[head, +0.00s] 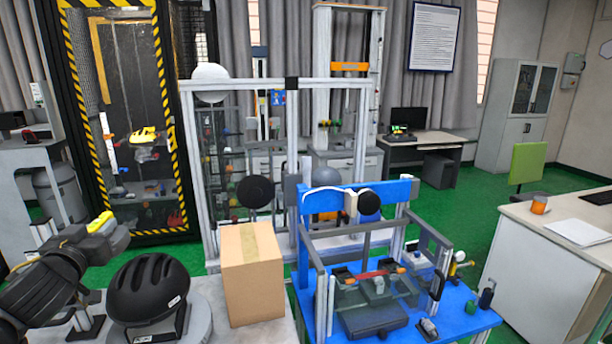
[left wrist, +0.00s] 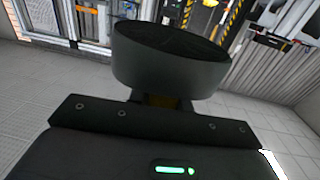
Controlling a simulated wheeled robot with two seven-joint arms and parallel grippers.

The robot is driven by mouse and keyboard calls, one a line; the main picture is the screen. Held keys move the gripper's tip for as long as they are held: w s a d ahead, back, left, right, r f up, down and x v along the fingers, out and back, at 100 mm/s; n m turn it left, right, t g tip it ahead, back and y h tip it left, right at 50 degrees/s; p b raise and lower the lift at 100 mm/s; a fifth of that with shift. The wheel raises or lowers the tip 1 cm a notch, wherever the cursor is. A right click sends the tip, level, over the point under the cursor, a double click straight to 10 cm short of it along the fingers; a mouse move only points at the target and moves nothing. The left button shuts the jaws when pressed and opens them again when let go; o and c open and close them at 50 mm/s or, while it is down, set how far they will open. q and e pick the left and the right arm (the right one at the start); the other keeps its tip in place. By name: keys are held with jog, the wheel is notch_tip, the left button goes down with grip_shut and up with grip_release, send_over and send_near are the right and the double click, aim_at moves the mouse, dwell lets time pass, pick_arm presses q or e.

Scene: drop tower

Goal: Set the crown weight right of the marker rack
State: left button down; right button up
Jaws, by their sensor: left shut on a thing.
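My left gripper (head: 103,228) comes in from the left in the head view, above the grey table and up and left of the black helmet. It is shut on a dark grey round weight (left wrist: 170,62), which fills the upper middle of the left wrist view. I take this to be the crown weight. A small yellowish part shows below the weight between the jaws. In the head view I cannot clearly separate the weight from the gripper. I cannot make out a marker rack in either view. My right gripper is not in view.
The black helmet (head: 147,288) sits on a round stand on the grey table. A cardboard box (head: 252,275) stands right of it. The blue bench (head: 470,322) with a blue and grey rig is farther right. A metal frame (head: 190,165) rises behind.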

pick_arm(q)
jog(key=shift+d+r+h, duration=0.3)
jog(key=shift+d+r, duration=0.05)
jog(key=shift+r, duration=0.15)
jog(key=s+d+f+m+h, duration=0.35)
jog(key=d+f+h, duration=0.25)
jog(key=d, duration=0.5)
jog(key=s+d+f+m+h, duration=0.2)
jog(key=d+f+m+h, duration=0.25)
jog(key=d, duration=0.55)
jog(key=s+d+f+g+h, duration=0.1)
jog(key=s+d+f, duration=0.3)
jog(key=f, duration=0.5)
jog(key=shift+s+d+f+m+g+h, duration=0.15)
jog(key=shift+s+f+m+g+h, duration=0.2)
jog(key=shift+s+h, duration=0.4)
jog(key=shift+s+y, duration=0.1)
jog(key=shift+y, duration=0.2)
